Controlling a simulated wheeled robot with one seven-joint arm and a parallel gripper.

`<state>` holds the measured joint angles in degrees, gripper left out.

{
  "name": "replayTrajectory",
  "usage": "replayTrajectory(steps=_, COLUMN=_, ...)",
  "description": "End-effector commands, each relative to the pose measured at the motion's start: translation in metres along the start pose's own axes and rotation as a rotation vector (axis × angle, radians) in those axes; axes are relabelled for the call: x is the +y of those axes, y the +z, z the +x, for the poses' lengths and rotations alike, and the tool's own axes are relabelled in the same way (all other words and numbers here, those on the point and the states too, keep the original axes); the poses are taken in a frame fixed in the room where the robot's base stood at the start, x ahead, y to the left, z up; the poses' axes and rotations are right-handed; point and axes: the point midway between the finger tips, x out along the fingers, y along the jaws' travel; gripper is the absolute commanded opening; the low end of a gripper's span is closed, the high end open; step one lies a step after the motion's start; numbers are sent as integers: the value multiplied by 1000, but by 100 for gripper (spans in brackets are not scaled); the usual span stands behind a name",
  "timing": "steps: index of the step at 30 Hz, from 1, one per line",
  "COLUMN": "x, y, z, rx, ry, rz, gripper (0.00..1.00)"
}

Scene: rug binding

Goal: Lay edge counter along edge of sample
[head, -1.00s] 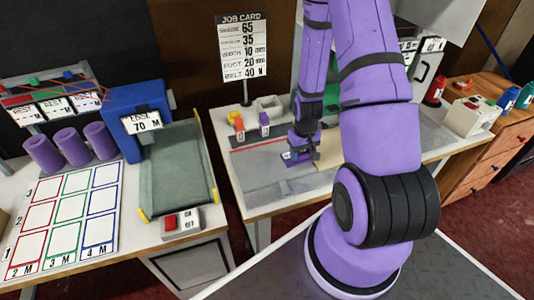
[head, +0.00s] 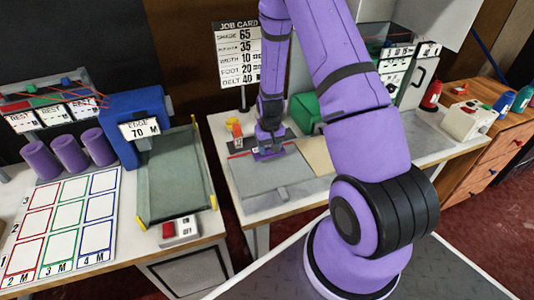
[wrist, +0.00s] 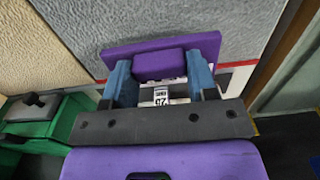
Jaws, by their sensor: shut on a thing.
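The edge counter (wrist: 160,57) is a purple block with a flat plate. My gripper (wrist: 160,80) is shut on it between two blue fingers, and a small white label shows between them. The grey sample (wrist: 200,20) lies flat beyond and under the plate in the wrist view. The plate overlies the sample's border; I cannot tell whether it touches. In the head view, my gripper (head: 268,143) holds the edge counter (head: 268,155) at the far edge of the grey sample (head: 265,185), which lies on the white table.
A tan piece (head: 316,155) lies right of the grey sample. An orange item (head: 236,130) stands behind it, near the job card (head: 237,55). A green box (head: 307,112) stands behind the tan piece. The left table holds purple rolls and a green-grey tray (head: 177,180).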

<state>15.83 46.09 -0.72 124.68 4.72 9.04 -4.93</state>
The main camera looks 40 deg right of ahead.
Motion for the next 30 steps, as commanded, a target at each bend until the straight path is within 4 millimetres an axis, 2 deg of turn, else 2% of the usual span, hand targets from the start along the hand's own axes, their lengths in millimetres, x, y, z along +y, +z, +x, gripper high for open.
replayTrajectory(steps=5, x=-6, y=-8, z=1, rx=-1, ry=0, rz=-2, gripper=28)
replayTrajectory(steps=13, x=-6, y=-8, z=35, rx=-3, ry=0, rz=-1, gripper=28)
replayTrajectory(steps=25, x=-6, y=-9, z=39, rx=-1, ry=0, rz=-1, gripper=28)
replayTrajectory(steps=26, x=-6, y=-9, z=39, rx=-1, ry=0, rz=-1, gripper=60)
replayTrajectory(steps=28, x=-6, y=-9, z=39, rx=0, ry=0, rz=-1, gripper=76)
replayTrajectory(steps=30, x=-6, y=-9, z=38, rx=0, ry=0, rz=-1, gripper=78)
